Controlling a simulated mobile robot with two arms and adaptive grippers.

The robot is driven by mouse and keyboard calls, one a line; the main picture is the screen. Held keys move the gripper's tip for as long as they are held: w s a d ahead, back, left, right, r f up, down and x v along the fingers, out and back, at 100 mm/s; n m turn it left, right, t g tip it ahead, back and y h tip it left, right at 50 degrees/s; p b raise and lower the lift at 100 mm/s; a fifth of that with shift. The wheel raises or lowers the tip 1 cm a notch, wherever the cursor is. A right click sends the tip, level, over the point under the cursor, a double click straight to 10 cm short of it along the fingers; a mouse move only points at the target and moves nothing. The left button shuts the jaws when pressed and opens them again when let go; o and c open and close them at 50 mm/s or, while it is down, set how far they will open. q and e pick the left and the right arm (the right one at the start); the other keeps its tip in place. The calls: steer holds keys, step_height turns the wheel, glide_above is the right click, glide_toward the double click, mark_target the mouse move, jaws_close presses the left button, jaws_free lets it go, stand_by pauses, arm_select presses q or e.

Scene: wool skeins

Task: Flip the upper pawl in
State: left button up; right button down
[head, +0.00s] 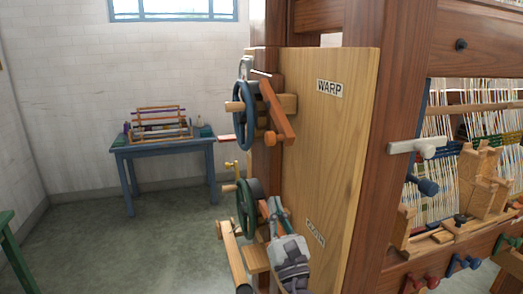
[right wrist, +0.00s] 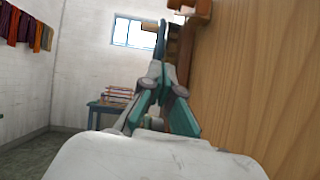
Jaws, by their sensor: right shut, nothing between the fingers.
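The upper pawl, an orange-brown wooden bar (head: 277,112), slants down to the right beside the blue upper wheel (head: 241,115), on the wooden panel marked WARP (head: 335,150). A round wooden knob (head: 270,138) is near its lower end. I cannot tell whether the pawl touches the wheel's teeth. My right gripper (head: 274,203) is shut and empty below the pawl, in front of the green lower wheel (head: 245,208), partly hiding the lower parts. In the right wrist view its teal fingers (right wrist: 159,68) meet, with the blue wheel edge-on beyond. My left gripper is not in view.
The loom's post (head: 378,160) and warp threads (head: 475,125) stand to the right, with a pale handle (head: 415,146) sticking out. A blue table (head: 165,150) with a small loom is by the back wall.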

arm_select(q)
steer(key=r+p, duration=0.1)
steer(key=p, duration=0.1)
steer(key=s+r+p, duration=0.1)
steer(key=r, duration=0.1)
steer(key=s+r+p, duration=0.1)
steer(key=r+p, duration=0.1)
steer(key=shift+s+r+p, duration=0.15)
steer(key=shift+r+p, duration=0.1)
steer(key=shift+p, duration=0.05)
arm_select(e)
steer(key=w+a+r, duration=0.1)
steer(key=w+r, duration=0.5)
steer(key=r, duration=0.3)
steer(key=shift+w+a+r, duration=0.25)
steer(key=shift+r, duration=0.1)
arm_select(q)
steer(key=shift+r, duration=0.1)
